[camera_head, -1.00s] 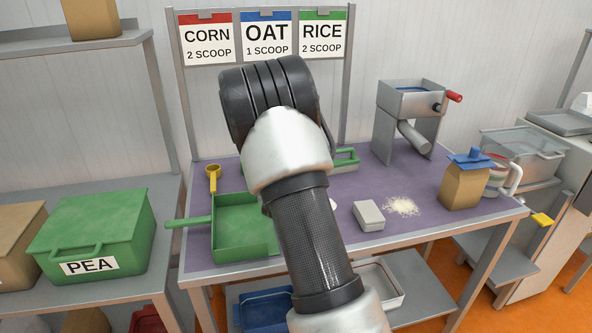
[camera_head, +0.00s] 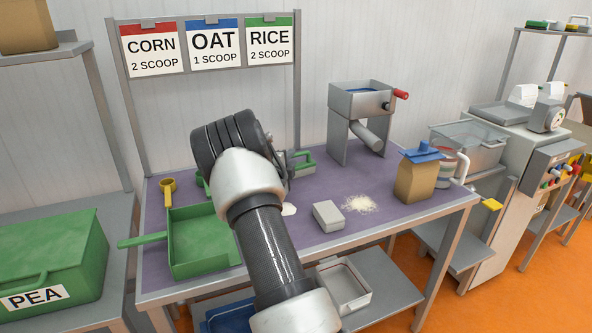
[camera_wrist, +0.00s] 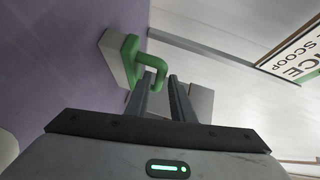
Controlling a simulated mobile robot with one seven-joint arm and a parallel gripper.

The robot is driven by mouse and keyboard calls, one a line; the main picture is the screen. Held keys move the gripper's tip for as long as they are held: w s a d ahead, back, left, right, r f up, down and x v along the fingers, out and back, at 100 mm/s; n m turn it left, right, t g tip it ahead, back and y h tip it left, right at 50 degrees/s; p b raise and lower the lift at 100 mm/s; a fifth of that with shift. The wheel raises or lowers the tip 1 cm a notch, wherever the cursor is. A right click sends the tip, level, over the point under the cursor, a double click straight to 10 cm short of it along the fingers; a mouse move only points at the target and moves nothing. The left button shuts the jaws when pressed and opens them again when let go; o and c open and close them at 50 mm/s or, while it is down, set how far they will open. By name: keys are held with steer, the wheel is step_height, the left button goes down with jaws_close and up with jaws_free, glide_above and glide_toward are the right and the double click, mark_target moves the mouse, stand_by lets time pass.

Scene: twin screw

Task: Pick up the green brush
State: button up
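The green brush (camera_head: 304,160) lies near the back of the purple-topped table, a green handle over a pale grey block. In the wrist view the brush (camera_wrist: 128,48) is just beyond my fingertips, its handle loop close to the left finger. My gripper (camera_wrist: 160,77) is open, with a clear gap between its two fingers. I cannot tell whether the handle touches the left finger. In the head view my forearm and wrist hide most of the gripper, which is just left of the brush.
A green dustpan (camera_head: 205,240) and a yellow scoop (camera_head: 168,190) are at the table's left. A grey block (camera_head: 328,216), spilled grains (camera_head: 360,204) and a brown bag (camera_head: 416,180) are to the right. A metal hopper machine (camera_head: 362,100) stands at the back right.

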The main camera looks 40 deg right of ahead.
mark_target(294, 156)
steer(key=x, duration=0.4)
steer(key=shift+s+d, duration=0.1)
steer(key=shift+r, duration=0.1)
jaws_close()
